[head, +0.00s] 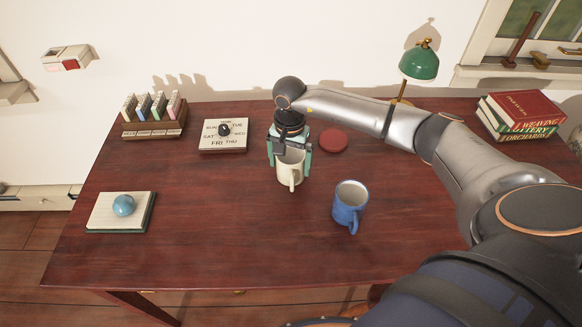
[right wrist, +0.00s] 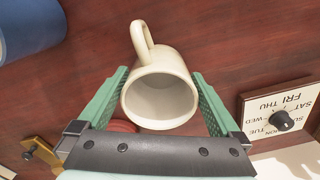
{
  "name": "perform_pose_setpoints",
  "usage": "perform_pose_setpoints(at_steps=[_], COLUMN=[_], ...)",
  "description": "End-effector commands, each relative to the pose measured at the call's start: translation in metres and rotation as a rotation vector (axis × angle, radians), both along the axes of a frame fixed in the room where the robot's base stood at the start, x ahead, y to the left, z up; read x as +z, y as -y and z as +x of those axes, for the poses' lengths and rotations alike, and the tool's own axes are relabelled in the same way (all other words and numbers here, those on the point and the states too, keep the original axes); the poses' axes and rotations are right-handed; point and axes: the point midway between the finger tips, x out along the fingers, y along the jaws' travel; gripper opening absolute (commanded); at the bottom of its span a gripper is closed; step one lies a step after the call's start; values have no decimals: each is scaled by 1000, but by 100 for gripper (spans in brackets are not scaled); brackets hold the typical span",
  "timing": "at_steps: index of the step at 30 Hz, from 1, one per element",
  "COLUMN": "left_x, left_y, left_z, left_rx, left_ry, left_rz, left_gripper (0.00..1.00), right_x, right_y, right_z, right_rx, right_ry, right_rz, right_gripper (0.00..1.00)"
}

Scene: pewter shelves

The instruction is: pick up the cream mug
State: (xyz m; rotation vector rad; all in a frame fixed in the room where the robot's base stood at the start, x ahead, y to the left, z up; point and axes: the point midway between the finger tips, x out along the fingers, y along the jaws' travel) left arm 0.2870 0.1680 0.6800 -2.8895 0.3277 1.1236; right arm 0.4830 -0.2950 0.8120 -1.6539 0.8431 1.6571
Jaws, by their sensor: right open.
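The cream mug (head: 291,171) stands upright on the dark red wooden table (head: 200,230), with its handle toward the front. In the right wrist view the empty mug (right wrist: 160,92) sits between the two green fingers. My right gripper (head: 289,158) is open, reaching down over the mug with one finger on either side. In the right wrist view the gripper (right wrist: 160,105) has a finger close to each side of the mug; I cannot tell whether they touch it. The gripper hides part of the mug's back in the head view. My left gripper is not in view.
A blue mug (head: 350,204) stands to the right and nearer the front. A day-dial board (head: 223,136) is to the left, and a round red object (head: 333,140) lies behind right. A green lamp (head: 419,64) and stacked books (head: 520,115) stand farther right.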

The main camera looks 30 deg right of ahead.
Motion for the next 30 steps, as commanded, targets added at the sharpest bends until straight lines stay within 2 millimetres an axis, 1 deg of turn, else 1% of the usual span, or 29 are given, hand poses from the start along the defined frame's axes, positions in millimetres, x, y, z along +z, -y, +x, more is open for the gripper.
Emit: perform_pose_setpoints(at_steps=[1,3,9,10,30], left_x=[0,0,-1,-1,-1], left_y=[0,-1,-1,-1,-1], left_z=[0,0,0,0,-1], left_rx=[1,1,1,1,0], left_ry=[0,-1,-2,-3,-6], left_rz=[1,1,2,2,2], left_gripper=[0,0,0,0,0], right_x=[-4,-7,-8,-8,-7], right_y=[0,0,0,0,0], right_z=[0,0,0,0,0], right_rx=[-1,-1,0,0,-1], right_ry=[-1,1,2,2,1], right_rz=[-1,0,-1,-1,0], right_gripper=[100,100,100,98,22])
